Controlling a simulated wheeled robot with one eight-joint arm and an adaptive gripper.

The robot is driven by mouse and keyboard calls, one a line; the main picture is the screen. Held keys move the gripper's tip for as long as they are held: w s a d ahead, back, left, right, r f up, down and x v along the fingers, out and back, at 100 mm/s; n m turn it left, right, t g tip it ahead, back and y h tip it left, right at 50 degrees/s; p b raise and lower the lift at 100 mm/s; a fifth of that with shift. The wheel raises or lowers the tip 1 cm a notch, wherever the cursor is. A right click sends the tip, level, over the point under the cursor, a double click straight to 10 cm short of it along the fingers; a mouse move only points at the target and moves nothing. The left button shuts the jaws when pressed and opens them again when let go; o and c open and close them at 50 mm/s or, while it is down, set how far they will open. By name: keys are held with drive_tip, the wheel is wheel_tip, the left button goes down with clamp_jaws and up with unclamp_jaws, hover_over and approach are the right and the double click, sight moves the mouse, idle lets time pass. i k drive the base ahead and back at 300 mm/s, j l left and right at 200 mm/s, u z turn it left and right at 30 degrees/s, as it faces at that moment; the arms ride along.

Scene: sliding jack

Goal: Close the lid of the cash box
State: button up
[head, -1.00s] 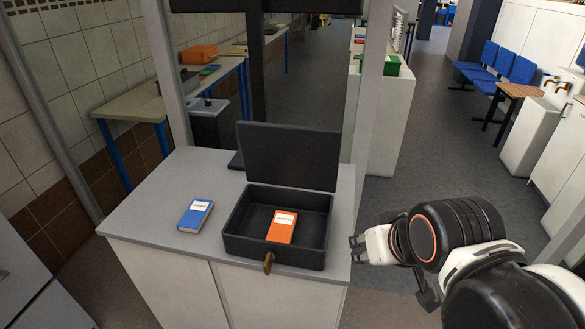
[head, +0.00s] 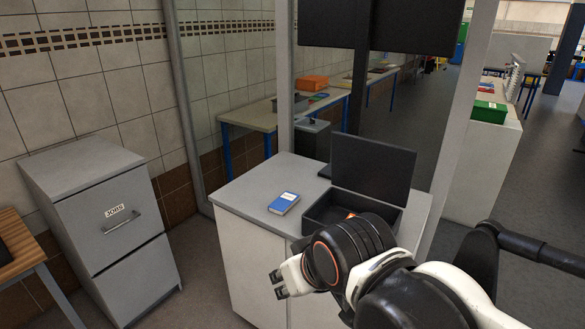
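The black cash box (head: 320,208) stands on the right part of a white cabinet top. Its lid (head: 371,168) is open and stands upright at the back of the box. My arm hides the front and much of the inside of the box. A small bit of the orange book (head: 351,215) shows inside it. My gripper (head: 278,284) is in front of the cabinet, left of and below the box, apart from it. It appears empty, and its finger opening is too unclear to judge.
A blue book (head: 284,203) lies on the cabinet top (head: 250,187) left of the box. A grey drawer cabinet (head: 105,215) stands at the left, with floor between. A grey post (head: 285,75) and a dark screen (head: 385,22) stand behind the box.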

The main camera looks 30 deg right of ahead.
sight(384, 172)
drive_tip(key=l+u, duration=0.2)
drive_tip(key=u, duration=0.3)
drive_tip(key=l+u, duration=0.2)
drive_tip(key=u, duration=0.25)
drive_tip(key=l+u, duration=0.2)
drive_tip(key=u, duration=0.3)
drive_tip(key=k+l+u, duration=0.1)
drive_tip(key=u, duration=0.4)
drive_tip(key=k+l, duration=0.35)
drive_tip(key=l, duration=0.15)
drive_tip(key=k+l, duration=0.35)
drive_tip(key=l, duration=0.2)
drive_tip(key=k+l, duration=0.35)
drive_tip(key=l, duration=0.15)
drive_tip(key=k+l, duration=0.35)
drive_tip(key=l, duration=0.15)
drive_tip(key=k+l, duration=0.35)
drive_tip(key=l, duration=0.15)
drive_tip(key=k+l, duration=0.3)
drive_tip(key=l, duration=0.25)
drive_tip(key=k+l, duration=0.35)
drive_tip(key=l, duration=0.15)
